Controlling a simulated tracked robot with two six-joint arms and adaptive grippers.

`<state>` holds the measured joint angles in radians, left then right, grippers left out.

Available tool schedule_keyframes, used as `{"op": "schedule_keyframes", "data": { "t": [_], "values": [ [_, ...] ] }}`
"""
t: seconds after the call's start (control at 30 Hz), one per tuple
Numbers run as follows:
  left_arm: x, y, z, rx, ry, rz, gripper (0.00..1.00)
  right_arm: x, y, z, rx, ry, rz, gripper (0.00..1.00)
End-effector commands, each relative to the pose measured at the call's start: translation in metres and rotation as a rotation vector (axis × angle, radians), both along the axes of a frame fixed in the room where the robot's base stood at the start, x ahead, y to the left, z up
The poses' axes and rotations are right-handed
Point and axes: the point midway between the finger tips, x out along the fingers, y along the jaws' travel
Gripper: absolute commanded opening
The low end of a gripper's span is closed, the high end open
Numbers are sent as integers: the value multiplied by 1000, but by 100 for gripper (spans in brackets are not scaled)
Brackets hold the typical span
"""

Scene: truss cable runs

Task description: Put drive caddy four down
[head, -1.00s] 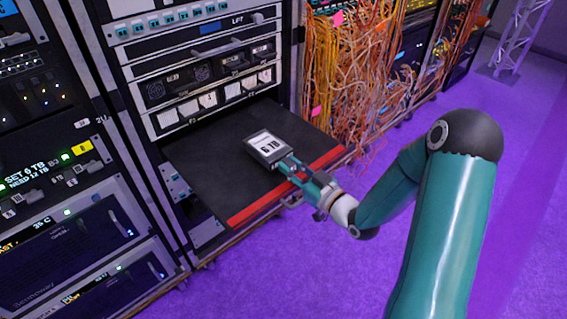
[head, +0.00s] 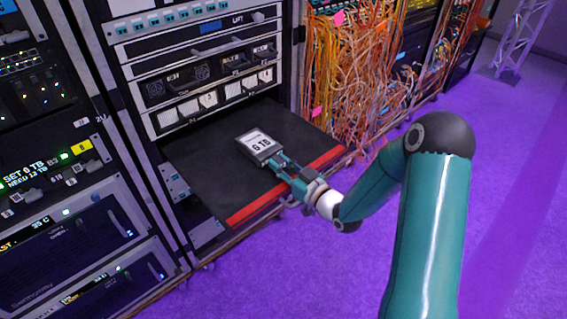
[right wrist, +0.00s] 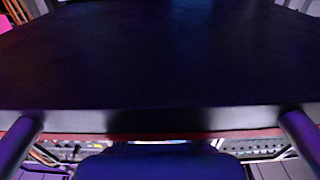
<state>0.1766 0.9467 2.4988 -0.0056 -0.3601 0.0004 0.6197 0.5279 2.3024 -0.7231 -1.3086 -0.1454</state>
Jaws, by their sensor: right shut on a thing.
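My right gripper (head: 278,160) is shut on the caddy's near end, reaching in from the lower right. I cannot tell whether the caddy touches the shelf. In the right wrist view the gripper's two fingers show at the lower left and right. A dark flat surface fills most of that view; I cannot tell whether it is caddy or shelf. My left gripper is not in view.
Above the shelf, the rack holds a drive row with pale fronts (head: 215,101) and a panel marked LIFT (head: 195,22). Orange cables (head: 350,80) hang close at the right. Another rack with displays (head: 50,180) stands left. Bare shelf surrounds the caddy.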

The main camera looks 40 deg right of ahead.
Motion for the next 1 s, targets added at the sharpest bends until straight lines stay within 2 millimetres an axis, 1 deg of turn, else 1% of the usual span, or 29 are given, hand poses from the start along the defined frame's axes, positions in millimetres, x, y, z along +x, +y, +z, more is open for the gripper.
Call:
{"op": "schedule_keyframes", "data": {
  "t": [0.3,0.43,0.47,0.6,0.87,1.0],
  "values": [
    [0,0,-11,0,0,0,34,0,0,-9,-1,2,0,0],
    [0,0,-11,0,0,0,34,-1,0,-11,-1,8,1,0],
    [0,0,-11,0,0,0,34,-1,1,-12,1,12,1,24],
    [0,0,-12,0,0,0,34,-2,1,-14,2,15,1,47],
    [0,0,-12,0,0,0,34,-2,1,-15,1,16,1,48],
    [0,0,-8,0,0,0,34,-2,1,-11,0,16,1,48]
  ]
}}
